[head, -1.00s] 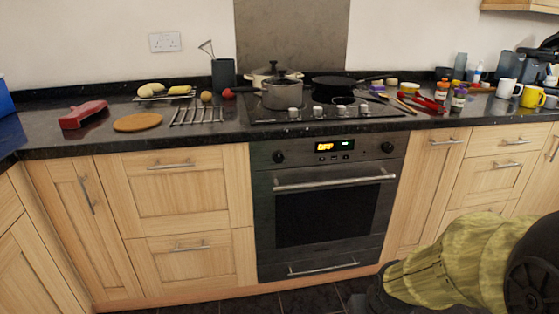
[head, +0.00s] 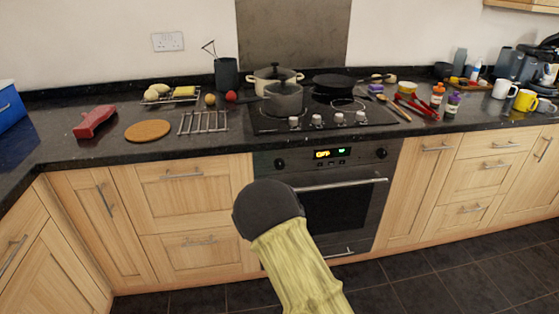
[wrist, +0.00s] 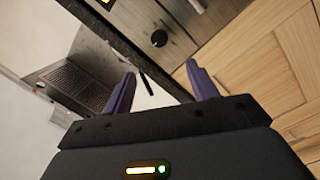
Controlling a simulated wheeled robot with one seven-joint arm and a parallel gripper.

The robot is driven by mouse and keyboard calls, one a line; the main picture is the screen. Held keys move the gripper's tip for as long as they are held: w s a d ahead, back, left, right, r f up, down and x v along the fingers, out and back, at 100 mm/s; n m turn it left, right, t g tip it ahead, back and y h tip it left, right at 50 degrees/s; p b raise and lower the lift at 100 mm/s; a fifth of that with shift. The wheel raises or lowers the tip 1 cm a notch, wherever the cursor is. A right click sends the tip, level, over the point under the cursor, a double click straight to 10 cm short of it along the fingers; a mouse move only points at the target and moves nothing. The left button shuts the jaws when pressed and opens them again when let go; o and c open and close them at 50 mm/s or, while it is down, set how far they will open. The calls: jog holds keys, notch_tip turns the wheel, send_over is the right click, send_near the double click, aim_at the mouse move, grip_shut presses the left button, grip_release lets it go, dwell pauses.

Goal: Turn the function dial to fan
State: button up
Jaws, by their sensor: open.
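The dark oven (head: 322,205) has a control panel with a left dial (head: 279,163) and a right dial (head: 381,152). The display (head: 332,153) between them glows, apparently reading OFF. The dial labels are too small to read. My arm's dark wrist part is in front of the oven door, below the left dial; my fingers are hidden in the head view. In the wrist view my gripper (wrist: 160,70) is open and empty. A round dark dial (wrist: 159,38), seemingly the left one, shows beyond the fingertips, apart from them.
The oven handle (head: 345,184) runs across the door below the dials. The black worktop (head: 225,147) overhangs above the panel. Pots (head: 284,99) and a pan (head: 335,82) stand on the hob. Wooden cabinets (head: 190,195) flank the oven. The floor at right is clear.

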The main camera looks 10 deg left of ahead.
aim_at(280, 166)
jog(key=shift+a+r, duration=0.1)
jog(key=shift+a, duration=0.05)
jog(key=shift+w, duration=0.1)
jog(key=w+a, duration=0.1)
jog(key=w, duration=0.4)
jog(key=w+a, duration=0.1)
jog(key=w, duration=1.1)
jog(key=shift+a+b, duration=0.4)
jog(key=c, duration=1)
